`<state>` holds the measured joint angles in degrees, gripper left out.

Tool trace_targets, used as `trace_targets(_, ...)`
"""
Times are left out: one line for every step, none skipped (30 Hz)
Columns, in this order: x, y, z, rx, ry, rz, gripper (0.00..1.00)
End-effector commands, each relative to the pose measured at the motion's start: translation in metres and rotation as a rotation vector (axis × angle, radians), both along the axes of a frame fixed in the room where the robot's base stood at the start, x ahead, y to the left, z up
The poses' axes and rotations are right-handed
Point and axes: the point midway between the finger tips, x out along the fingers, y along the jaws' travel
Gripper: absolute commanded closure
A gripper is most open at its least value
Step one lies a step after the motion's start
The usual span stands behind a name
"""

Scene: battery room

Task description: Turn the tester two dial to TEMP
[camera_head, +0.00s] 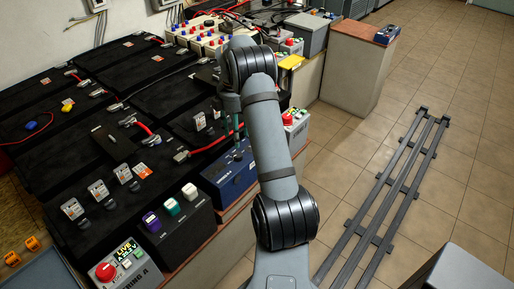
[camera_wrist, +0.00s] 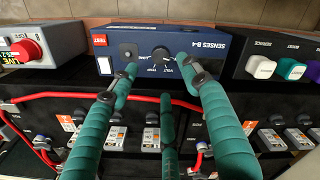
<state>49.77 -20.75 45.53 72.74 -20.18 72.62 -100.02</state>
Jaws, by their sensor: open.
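A blue tester box (camera_wrist: 215,68) with a black dial (camera_wrist: 160,55) lies ahead of my gripper in the wrist view. Small labels around the dial seem to read LOAD, VOLT and TEMP; which one the dial points at is too small to tell. The blue box also shows in the head view (camera_head: 228,180), partly behind my arm. My gripper (camera_wrist: 157,68) is open, with its teal fingers spread to either side of the dial and nothing held. Whether a fingertip touches the box face cannot be told. In the head view my gripper (camera_head: 238,130) hangs above the box, mostly hidden.
A grey unit with a red button (camera_head: 105,272) and a dark box with coloured switches (camera_head: 175,225) stand at the front left. Black batteries with red cables (camera_head: 130,65) fill the bench. Another blue device (camera_head: 387,34) sits on a far cabinet.

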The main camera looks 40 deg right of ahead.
Motion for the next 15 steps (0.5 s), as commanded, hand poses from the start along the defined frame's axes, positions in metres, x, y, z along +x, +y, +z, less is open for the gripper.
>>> trace_targets(-0.002, 0.000, -0.011, 0.002, 0.005, 0.000, 0.52)
trace_targets(-0.002, 0.000, -0.016, 0.003, 0.005, -0.001, 0.52)
trace_targets(-0.002, -0.001, -0.024, 0.002, 0.005, -0.003, 0.52)
trace_targets(-0.002, -0.001, -0.030, 0.003, 0.004, -0.003, 0.52)
trace_targets(-0.002, 0.000, -0.036, 0.002, 0.005, -0.001, 0.52)
trace_targets(-0.002, -0.001, -0.043, 0.002, 0.005, -0.002, 0.52)
trace_targets(-0.003, -0.001, -0.049, 0.002, 0.005, -0.003, 0.52)
trace_targets(-0.003, -0.001, -0.054, 0.002, 0.005, -0.003, 0.52)
trace_targets(-0.002, -0.001, -0.061, 0.003, 0.004, -0.003, 0.52)
trace_targets(-0.002, -0.001, -0.065, 0.003, 0.003, -0.002, 0.52)
trace_targets(-0.003, -0.001, -0.070, 0.003, 0.004, -0.003, 0.52)
trace_targets(-0.002, -0.001, -0.075, 0.001, 0.003, -0.003, 0.52)
trace_targets(-0.002, -0.001, -0.078, 0.001, 0.003, -0.003, 0.52)
trace_targets(-0.002, -0.001, -0.081, 0.001, 0.003, -0.003, 0.52)
trace_targets(-0.002, -0.001, -0.084, 0.001, 0.003, -0.003, 0.52)
